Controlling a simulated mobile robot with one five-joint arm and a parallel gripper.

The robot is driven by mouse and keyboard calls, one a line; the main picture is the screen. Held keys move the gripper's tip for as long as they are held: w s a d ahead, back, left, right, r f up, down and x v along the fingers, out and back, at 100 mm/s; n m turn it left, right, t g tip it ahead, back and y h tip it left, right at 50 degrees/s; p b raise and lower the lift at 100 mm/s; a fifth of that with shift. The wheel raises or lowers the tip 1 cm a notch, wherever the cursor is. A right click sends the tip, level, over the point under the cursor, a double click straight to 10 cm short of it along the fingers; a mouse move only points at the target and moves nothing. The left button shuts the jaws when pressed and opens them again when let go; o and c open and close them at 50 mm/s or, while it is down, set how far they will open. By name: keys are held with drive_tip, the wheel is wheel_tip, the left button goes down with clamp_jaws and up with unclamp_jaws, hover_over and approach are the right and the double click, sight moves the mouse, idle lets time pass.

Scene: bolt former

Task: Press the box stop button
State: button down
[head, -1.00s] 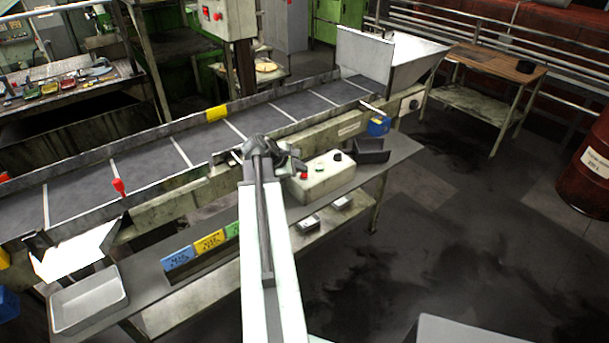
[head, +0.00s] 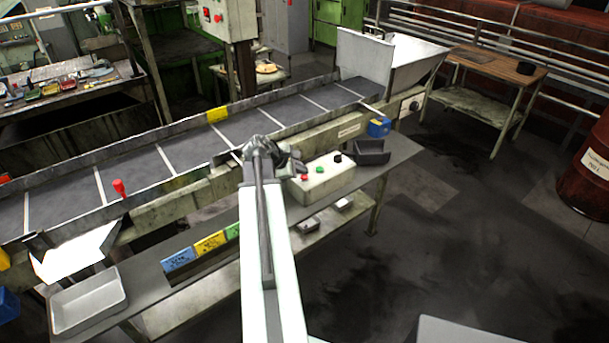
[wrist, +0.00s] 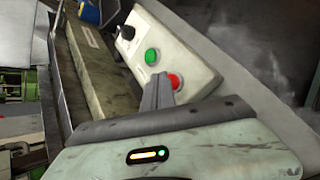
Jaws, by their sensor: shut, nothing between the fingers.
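The control box (head: 328,180) is pale and stands on the bench beside the conveyor. Its red stop button (head: 305,177) is at the near left end, with a green button (head: 320,169) and a black knob (head: 338,158) further along. My gripper (head: 292,164) is at the box's left end; its fingers are hard to make out there. In the wrist view the shut, empty fingers (wrist: 160,78) point at the box top beside the red button (wrist: 175,81), close to its left edge. The green button (wrist: 151,56) lies just beyond. I cannot tell whether the fingertips touch the button.
The conveyor (head: 190,150) runs behind the box. A dark open bin (head: 372,154) and a blue item (head: 378,127) are right of the box. Coloured labels (head: 209,243) and a grey tray (head: 88,302) are at the left.

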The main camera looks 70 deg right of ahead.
sight(302, 177)
wheel_tip(302, 177, up, 6)
drive_tip(key=p, duration=0.6)
drive_tip(key=shift+r, duration=0.1)
